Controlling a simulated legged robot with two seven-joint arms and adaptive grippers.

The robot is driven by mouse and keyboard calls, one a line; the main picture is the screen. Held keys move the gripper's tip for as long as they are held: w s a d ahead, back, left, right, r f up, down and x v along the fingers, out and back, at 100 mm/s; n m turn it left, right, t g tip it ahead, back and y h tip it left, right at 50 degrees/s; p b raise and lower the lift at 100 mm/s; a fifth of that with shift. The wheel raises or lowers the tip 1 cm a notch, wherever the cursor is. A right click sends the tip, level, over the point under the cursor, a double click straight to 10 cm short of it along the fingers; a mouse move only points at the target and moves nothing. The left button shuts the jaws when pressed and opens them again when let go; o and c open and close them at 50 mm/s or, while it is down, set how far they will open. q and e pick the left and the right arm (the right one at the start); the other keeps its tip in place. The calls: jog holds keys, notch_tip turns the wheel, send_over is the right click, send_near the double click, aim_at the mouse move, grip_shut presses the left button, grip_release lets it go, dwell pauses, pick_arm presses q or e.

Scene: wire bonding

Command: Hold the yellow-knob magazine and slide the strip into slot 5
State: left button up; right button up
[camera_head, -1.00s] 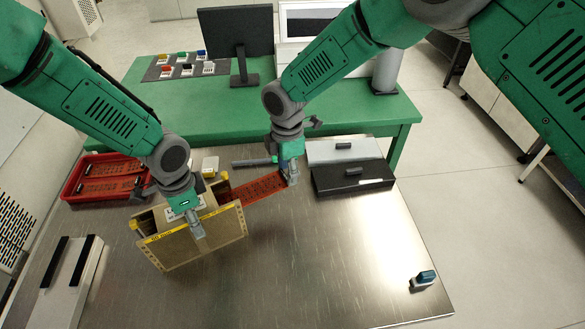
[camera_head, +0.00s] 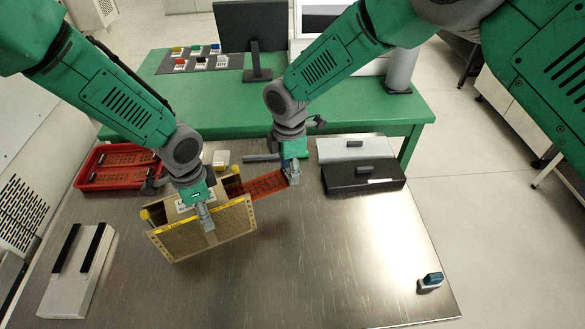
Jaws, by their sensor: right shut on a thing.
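The yellow-knob magazine (camera_head: 205,242) is a tan box with a yellow label band along its top edge. It stands on the metal table at centre left, and a yellow knob (camera_head: 145,214) shows at its left side. My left gripper (camera_head: 207,222) is at the magazine's top front edge; its fingers overlap the wall, and I cannot tell how far they are closed. The orange-red strip (camera_head: 264,184) reaches from the magazine's right side to my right gripper (camera_head: 292,178), which is shut on its right end. The strip's left end is hidden at the magazine, and the slots cannot be read.
A red tray (camera_head: 92,184) with more strips lies at the left. A black box (camera_head: 340,184) and a grey box (camera_head: 340,154) sit right of my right gripper. A white block with black bars (camera_head: 62,290) is front left. A blue-topped item (camera_head: 432,279) is front right; the table's middle right is clear.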

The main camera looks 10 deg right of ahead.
jog(key=o, duration=1)
jog(key=shift+o, duration=0.2)
jog(key=shift+r, duration=0.1)
notch_tip(320, 180, up, 12)
jog(key=shift+d, duration=0.2)
jog(key=shift+f, duration=0.2)
jog(key=c, duration=0.9)
jog(key=f+g+y, duration=0.1)
jog(key=f, duration=0.1)
jog(key=d+f+y, duration=0.1)
jog(key=y, duration=0.1)
jog(key=shift+w+d+f+g, duration=0.1)
jog(key=shift+d+f+g, duration=0.1)
jog(key=shift+f+g, duration=0.2)
grip_shut()
notch_tip(320, 180, down, 9)
jog(key=y, duration=0.4)
jog(key=shift+w+n+g, duration=0.15)
jog(key=shift+n+g, duration=0.15)
jog(key=shift+n, duration=0.1)
